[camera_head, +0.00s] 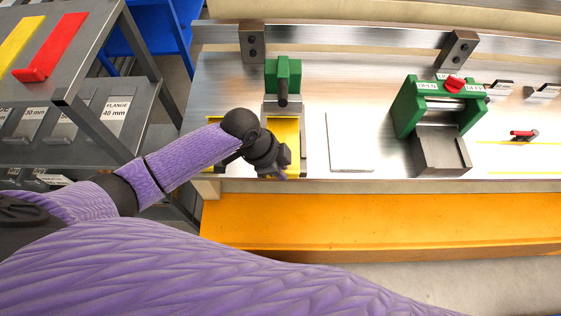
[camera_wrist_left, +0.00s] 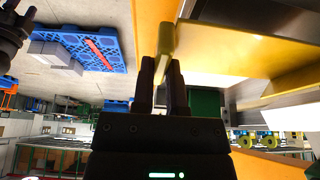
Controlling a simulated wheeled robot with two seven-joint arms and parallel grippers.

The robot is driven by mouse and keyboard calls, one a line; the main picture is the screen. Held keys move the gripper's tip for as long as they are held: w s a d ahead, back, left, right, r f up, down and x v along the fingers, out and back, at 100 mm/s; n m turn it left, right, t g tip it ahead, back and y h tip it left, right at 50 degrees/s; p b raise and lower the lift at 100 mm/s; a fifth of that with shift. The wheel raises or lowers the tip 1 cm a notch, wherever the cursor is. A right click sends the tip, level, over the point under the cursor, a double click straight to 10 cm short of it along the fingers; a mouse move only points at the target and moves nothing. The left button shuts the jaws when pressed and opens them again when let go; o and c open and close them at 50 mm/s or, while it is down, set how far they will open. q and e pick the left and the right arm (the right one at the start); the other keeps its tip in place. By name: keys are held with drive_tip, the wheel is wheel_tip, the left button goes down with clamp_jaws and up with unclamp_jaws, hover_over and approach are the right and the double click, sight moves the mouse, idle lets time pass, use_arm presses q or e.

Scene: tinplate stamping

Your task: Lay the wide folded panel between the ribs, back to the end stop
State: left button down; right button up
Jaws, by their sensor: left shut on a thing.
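The yellow folded panel (camera_head: 286,131) lies flat, or nearly so, in the left fixture on the bench, between the grey ribs at its sides. A green block with a dark rod (camera_head: 283,80) stands behind it, above a grey part at the panel's far end. My left gripper (camera_head: 282,169) is at the panel's near end, partly hidden by my wrist. In the left wrist view, my gripper (camera_wrist_left: 164,75) is shut on the panel's upturned flange, and the yellow sheet (camera_wrist_left: 235,48) extends to the right. I cannot tell whether the far edge touches a stop. My right gripper is out of view.
A green press (camera_head: 405,107) with a red knob stands right of a thin pale plate (camera_head: 350,142). A red-handled lever (camera_head: 523,134) lies farther right. A rack (camera_head: 125,70) at left holds a yellow and a red panel (camera_head: 55,45). An orange beam (camera_head: 370,222) runs along the bench front.

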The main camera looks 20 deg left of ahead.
use_arm(q)
drive_tip(key=shift+s, duration=0.1)
drive_tip(key=shift+r, duration=0.1)
drive_tip(key=w+f+b, duration=0.2)
drive_tip(key=w+b, duration=0.1)
drive_tip(key=w+a+b, duration=0.1)
drive_tip(key=shift+w+a+f, duration=0.1)
drive_tip(key=shift+w+f, duration=0.05)
drive_tip(key=shift+f, duration=0.25)
drive_tip(key=shift+f+b, duration=0.3)
drive_tip(key=shift+f, duration=0.05)
drive_tip(key=shift+p, duration=0.3)
idle(0.3)
drive_tip(key=shift+s, duration=0.2)
